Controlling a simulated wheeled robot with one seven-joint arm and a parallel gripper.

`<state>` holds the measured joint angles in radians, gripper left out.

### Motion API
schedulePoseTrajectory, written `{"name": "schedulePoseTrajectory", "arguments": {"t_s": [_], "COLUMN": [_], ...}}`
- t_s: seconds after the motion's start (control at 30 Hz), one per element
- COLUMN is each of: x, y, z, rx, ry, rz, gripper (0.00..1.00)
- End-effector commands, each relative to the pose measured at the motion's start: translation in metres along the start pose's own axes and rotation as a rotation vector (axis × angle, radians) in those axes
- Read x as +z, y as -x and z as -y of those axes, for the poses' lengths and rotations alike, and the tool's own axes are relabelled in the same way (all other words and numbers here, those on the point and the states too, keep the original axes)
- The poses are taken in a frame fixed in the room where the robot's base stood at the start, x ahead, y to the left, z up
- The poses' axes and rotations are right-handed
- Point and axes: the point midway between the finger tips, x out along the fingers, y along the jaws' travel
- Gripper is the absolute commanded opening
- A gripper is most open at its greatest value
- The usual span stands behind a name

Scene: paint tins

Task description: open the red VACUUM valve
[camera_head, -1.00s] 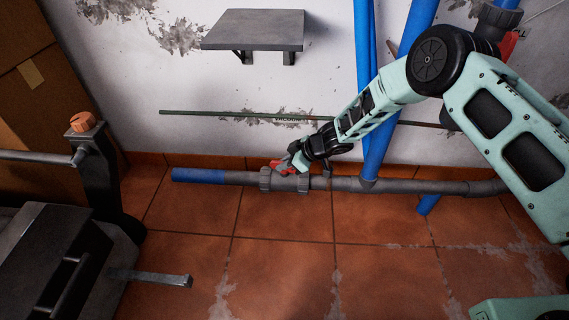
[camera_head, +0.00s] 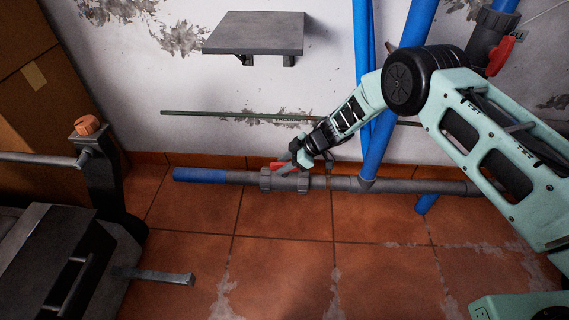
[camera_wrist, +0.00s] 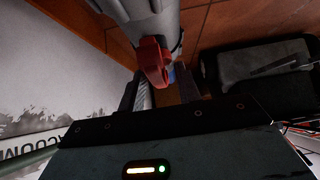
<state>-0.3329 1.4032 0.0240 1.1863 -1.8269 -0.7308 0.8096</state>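In the wrist view the red handle (camera_wrist: 152,62) hangs from the grey valve body (camera_wrist: 150,22). My gripper's two fingers (camera_wrist: 160,92) show apart below it, with the handle's end near the gap between them. I see space beside the handle; whether a finger touches it I cannot tell.
A second red handle (camera_head: 502,54) is on a grey fitting at the upper right. Blue pipes (camera_head: 385,130) cross behind my arm. A grey shelf (camera_head: 255,33) is on the wall. A dark machine (camera_head: 70,265) stands at the left.

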Motion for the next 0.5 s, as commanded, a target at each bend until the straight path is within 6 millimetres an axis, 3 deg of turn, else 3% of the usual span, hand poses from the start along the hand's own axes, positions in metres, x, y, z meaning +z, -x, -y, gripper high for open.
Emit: {"name": "schedulePoseTrajectory", "arguments": {"t_s": [0.27, 0.5], "x": [-0.001, -0.003], "y": [0.005, 0.044], "z": [0.0, 0.0], "rx": [0.001, 0.001], "ry": [-0.002, -0.004], "rz": [0.0, 0.001], "gripper": [0.33, 0.33]}}
